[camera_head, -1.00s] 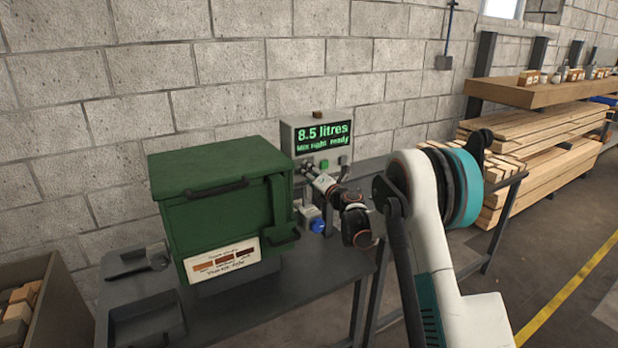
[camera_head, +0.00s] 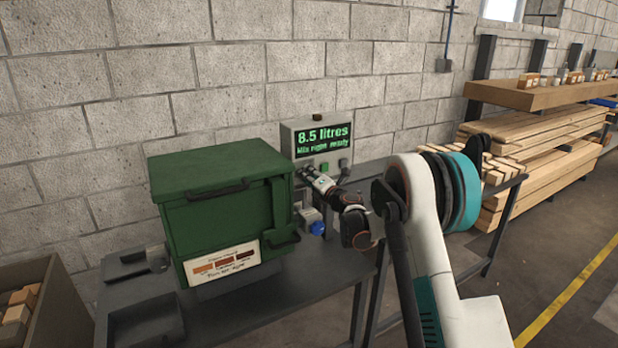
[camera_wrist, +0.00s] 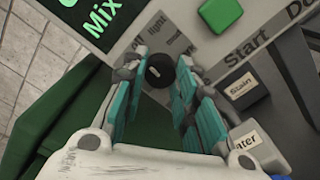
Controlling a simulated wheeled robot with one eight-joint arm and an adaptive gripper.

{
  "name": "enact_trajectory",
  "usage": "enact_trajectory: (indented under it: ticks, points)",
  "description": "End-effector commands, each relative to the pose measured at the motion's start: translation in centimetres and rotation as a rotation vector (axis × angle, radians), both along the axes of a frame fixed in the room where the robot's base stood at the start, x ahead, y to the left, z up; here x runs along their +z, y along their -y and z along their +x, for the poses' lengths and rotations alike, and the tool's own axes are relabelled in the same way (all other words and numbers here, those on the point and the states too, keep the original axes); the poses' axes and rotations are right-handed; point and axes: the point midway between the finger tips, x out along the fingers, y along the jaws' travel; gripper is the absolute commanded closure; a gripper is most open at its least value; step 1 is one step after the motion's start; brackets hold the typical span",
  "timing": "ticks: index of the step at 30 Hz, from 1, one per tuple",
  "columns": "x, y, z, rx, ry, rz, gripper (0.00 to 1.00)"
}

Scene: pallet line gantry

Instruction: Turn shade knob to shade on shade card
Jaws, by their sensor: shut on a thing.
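The shade knob (camera_wrist: 159,72) is a dark round knob on the grey control box (camera_head: 290,137), with partly readable shade words such as "light" around it. My gripper (camera_wrist: 158,78) is at the box front, its teal fingers closed on either side of the knob. In the head view my gripper (camera_head: 306,172) covers the knob. The shade card (camera_head: 222,267) is on the front of the green bin (camera_head: 220,195) and shows several brown swatches; its small print is unreadable. The display (camera_head: 323,140) reads "8.5 litres" and "Mix: right ready".
A green button (camera_wrist: 221,14) sits near the word "Start". Boxes labelled "Stain" (camera_wrist: 243,88) and "…ater" stand close to my fingers, with a blue knob (camera_head: 317,228) below. The green bin stands close on the left. Timber stacks (camera_head: 530,170) lie at the right.

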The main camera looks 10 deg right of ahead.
Motion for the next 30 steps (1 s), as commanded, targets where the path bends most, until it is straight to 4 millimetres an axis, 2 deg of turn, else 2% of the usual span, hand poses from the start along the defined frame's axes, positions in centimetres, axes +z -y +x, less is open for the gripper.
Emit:
enact_trajectory:
  ticks: [18,30]
  points:
    - [-0.07,0.03,-0.02,0.000,-0.139,0.427,0.97]
    - [-0.09,0.04,-0.03,-0.001,-0.191,0.585,0.97]
